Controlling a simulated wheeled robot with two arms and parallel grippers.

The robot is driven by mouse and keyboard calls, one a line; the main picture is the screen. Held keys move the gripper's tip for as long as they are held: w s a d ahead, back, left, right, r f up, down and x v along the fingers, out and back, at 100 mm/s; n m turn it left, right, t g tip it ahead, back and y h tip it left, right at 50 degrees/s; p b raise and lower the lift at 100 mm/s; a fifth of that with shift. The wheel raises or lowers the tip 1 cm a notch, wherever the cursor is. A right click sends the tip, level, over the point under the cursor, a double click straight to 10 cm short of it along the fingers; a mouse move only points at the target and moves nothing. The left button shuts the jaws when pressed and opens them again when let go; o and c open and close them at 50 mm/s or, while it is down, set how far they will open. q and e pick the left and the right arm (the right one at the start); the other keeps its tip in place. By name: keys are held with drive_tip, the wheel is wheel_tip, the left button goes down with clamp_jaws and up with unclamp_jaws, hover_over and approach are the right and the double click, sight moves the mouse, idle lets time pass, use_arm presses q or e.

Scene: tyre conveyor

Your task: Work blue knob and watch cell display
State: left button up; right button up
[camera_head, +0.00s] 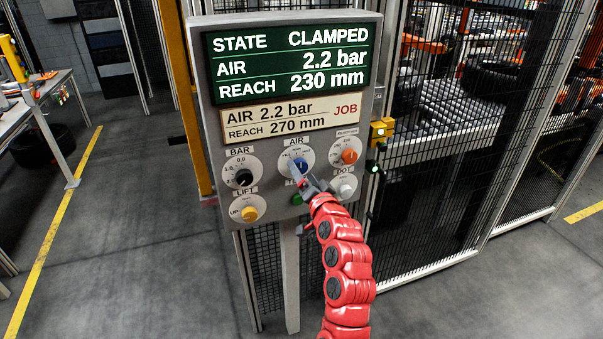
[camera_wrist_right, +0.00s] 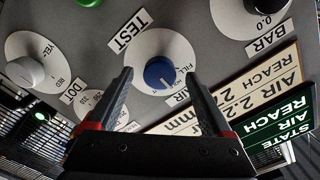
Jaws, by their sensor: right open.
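The blue knob (camera_head: 301,164) sits under the AIR label on the grey panel. In the right wrist view the blue knob (camera_wrist_right: 160,73) shows upside down on its white dial. My right gripper (camera_head: 302,182) is open, its fingertips (camera_wrist_right: 158,78) on either side of the knob in the picture. No contact shows, and I cannot tell how far the tips are from the panel. The green cell display (camera_head: 290,62) reads STATE CLAMPED, AIR 2.2 bar, REACH 230 mm. The job card (camera_head: 276,120) below it reads AIR 2.2 bar, REACH 270 mm. My left gripper is out of view.
Close around are a black knob (camera_head: 244,177), an orange knob (camera_head: 349,156), a white knob (camera_head: 345,190) and a yellow knob (camera_head: 249,214). A green button (camera_head: 297,199) is partly behind my gripper. Mesh fence (camera_head: 432,130) stands right of the panel.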

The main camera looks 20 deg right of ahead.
drive_tip(key=s+p, duration=0.5)
drive_tip(key=s, duration=1)
drive_tip(key=shift+s+d, duration=0.25)
drive_tip(key=shift+d, duration=0.05)
drive_tip(key=shift+d+f, duration=0.1)
